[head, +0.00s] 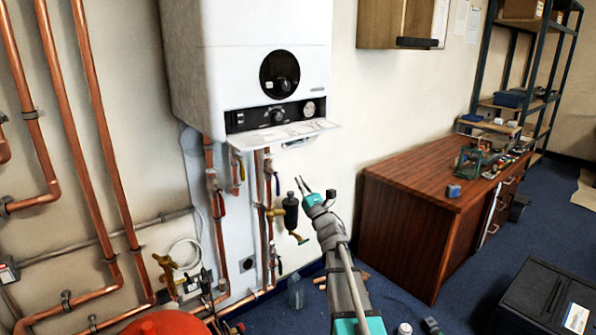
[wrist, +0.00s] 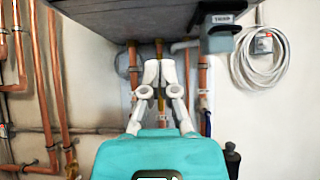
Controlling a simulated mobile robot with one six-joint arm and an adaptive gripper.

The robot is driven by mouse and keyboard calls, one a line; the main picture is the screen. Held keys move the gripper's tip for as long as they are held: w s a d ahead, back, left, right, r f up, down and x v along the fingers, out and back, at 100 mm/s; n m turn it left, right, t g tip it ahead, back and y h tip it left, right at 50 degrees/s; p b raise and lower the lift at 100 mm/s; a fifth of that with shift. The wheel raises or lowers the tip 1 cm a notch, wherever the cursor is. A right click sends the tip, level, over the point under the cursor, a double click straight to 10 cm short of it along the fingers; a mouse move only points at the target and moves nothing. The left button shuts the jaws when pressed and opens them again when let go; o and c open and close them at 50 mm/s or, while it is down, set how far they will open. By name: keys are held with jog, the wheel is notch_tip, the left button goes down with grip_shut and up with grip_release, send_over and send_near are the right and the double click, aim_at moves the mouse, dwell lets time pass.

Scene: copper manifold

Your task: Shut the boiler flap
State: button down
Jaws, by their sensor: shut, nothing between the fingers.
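The white boiler (head: 250,60) hangs on the wall in the head view. Its flap (head: 290,134) stands open below the control panel (head: 272,114), sticking out towards the room, roughly level. My gripper (head: 303,186) is below the flap and a little to its right, apart from it. In the wrist view my gripper (wrist: 160,72) is shut and empty, its fingertips together in front of the pipes. A dark grey underside (wrist: 150,18) fills the top of that view; I cannot tell the flap apart there.
Copper pipes with valves (head: 212,180) run down below the boiler. A black cylindrical fitting (head: 290,210) is close to my gripper's left. A wooden cabinet (head: 400,210) stands to the right. A red rounded object (head: 158,323) is at the bottom left.

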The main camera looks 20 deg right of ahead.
aim_at(289, 139)
jog(key=w+a+r+p, duration=0.1)
jog(key=w+r+p, duration=0.2)
jog(key=r+p, duration=0.5)
jog(key=shift+w+r, duration=0.15)
jog(key=shift+w, duration=0.15)
dwell(0.4)
jog(key=shift+a+r+p, duration=0.1)
jog(key=shift+a+p, duration=0.2)
jog(key=shift+a, duration=0.05)
dwell(0.3)
